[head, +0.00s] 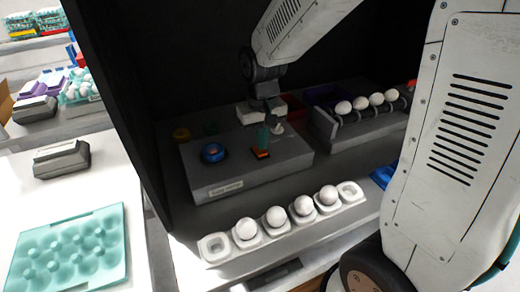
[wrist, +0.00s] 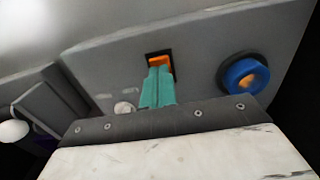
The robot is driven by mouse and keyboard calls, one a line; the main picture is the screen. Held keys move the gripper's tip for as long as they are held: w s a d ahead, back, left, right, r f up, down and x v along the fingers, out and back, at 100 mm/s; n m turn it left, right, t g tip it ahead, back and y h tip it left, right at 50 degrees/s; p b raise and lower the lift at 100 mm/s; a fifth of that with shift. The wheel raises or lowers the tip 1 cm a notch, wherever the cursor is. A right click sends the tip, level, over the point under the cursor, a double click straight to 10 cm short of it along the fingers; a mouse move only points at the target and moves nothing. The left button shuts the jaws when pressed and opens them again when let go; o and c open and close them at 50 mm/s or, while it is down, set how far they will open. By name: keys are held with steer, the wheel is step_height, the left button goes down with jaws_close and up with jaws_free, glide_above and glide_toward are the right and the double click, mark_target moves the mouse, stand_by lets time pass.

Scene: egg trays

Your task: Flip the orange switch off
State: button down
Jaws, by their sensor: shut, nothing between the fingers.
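The orange switch (head: 261,154) sits in a dark slot on the top of a grey control box (head: 290,160). In the wrist view the orange switch (wrist: 160,61) shows just beyond my fingertips. My gripper (head: 263,140), with teal fingers, is shut and empty, right at the switch. In the wrist view my gripper (wrist: 158,72) overlaps the lower part of the switch, and I cannot tell whether they touch. Part of the switch is hidden behind the fingers, so its position is hard to read.
A blue round button (head: 213,152) is left of the switch on the box. A white holder (head: 215,248) with several eggs stands in front. A rack of eggs (head: 325,125) is behind right. A dark wall (head: 120,100) rises at left. A teal egg tray (head: 70,250) lies on the left table.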

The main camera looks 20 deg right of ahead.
mark_target(262, 153)
steer(key=shift+f, duration=0.9)
steer(key=shift+r, duration=0.1)
stand_by(0.3)
steer(key=shift+r, duration=3.4)
